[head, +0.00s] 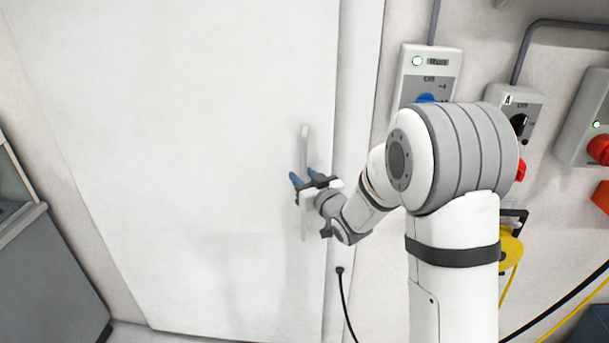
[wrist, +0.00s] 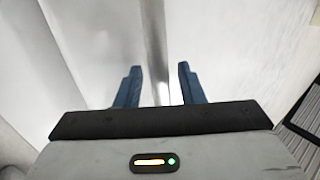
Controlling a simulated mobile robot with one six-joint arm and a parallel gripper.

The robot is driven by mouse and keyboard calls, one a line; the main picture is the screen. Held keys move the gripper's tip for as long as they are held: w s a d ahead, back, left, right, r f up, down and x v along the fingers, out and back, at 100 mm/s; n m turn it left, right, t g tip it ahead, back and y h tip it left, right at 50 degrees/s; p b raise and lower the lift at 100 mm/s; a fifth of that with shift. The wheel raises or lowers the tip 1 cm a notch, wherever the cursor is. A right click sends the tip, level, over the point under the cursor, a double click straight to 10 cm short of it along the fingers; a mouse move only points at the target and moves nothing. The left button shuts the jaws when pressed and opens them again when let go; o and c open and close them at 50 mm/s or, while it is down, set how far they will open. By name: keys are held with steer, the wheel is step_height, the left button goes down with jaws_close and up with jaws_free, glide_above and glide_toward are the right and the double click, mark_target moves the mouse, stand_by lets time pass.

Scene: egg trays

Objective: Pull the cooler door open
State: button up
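The cooler door (head: 190,130) is a large white panel that fills the left and middle of the head view, and it looks shut against its frame. Its pale vertical bar handle (head: 305,143) is near the door's right edge. My gripper (head: 303,177) is at the handle's mid-height, with one blue finger on each side of the bar. In the wrist view the handle (wrist: 156,45) runs up between the two fingertips of my gripper (wrist: 159,68). The fingers are open, with a visible gap on both sides. The handle's middle is partly hidden by my gripper.
Grey control boxes (head: 428,72) with knobs and conduits are on the wall right of the door frame, behind my arm. A black cable (head: 344,300) hangs beside the frame. A grey cabinet (head: 45,280) stands at the far left. The area before the door's left part looks clear.

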steer(key=shift+c, duration=0.2)
jaws_close()
stand_by(0.4)
